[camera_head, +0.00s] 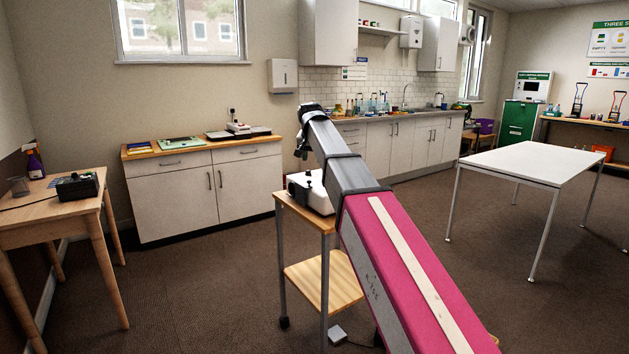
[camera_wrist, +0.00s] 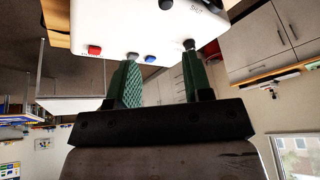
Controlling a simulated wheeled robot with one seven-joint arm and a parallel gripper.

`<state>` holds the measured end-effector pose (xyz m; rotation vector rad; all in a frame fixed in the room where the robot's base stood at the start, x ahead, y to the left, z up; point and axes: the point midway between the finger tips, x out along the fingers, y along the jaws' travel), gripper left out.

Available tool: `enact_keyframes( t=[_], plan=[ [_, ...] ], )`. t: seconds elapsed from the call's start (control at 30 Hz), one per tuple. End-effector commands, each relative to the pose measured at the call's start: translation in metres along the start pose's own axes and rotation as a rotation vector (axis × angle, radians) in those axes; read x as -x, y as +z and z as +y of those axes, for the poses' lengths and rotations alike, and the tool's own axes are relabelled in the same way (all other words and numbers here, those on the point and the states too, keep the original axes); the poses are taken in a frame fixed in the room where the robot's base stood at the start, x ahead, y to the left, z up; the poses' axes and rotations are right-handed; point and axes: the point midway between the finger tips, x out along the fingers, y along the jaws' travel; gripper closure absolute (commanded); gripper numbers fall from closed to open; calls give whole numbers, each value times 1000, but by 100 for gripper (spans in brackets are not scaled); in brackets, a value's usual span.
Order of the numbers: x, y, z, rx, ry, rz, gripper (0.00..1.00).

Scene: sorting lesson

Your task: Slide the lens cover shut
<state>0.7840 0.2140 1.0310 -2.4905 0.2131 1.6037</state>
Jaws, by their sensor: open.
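A white device (camera_head: 318,198), probably a projector, sits on the small wooden-topped trolley. Its white face fills the top of the wrist view (camera_wrist: 105,25), with a red button (camera_wrist: 95,50), a blue button (camera_wrist: 150,59) and a dark knob (camera_wrist: 166,4) cut off by the top edge. Lettering, seemingly "SHUT", is by the knob. I cannot tell for sure which part is the lens cover. My gripper (camera_wrist: 162,57) is open, its green fingers apart and empty, tips close to the device's near edge; contact is unclear. In the head view my gripper (camera_head: 301,150) hangs just above the device.
The trolley (camera_head: 325,282) has a lower shelf. A wooden desk (camera_head: 50,205) with a black box (camera_head: 77,186) stands left. A cabinet (camera_head: 180,200) is behind, and a white table (camera_head: 535,163) stands right.

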Motion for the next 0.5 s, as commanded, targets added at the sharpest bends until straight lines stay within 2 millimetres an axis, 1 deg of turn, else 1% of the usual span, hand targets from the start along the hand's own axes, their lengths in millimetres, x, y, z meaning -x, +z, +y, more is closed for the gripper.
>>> enact_keyframes(
  t=[0.03, 0.1, 0.2, 0.27, 0.37, 0.5],
  plan=[
    [5, 5, -11, 18, 16, -9, 54],
    [9, 12, -19, 34, 35, -19, 54],
    [12, 16, -24, 46, 51, -26, 54],
    [11, 17, -25, 48, 54, -28, 54],
    [3, 18, -24, 48, 55, -29, 54],
    [-19, 18, -23, 47, 55, -29, 54]
  ],
)
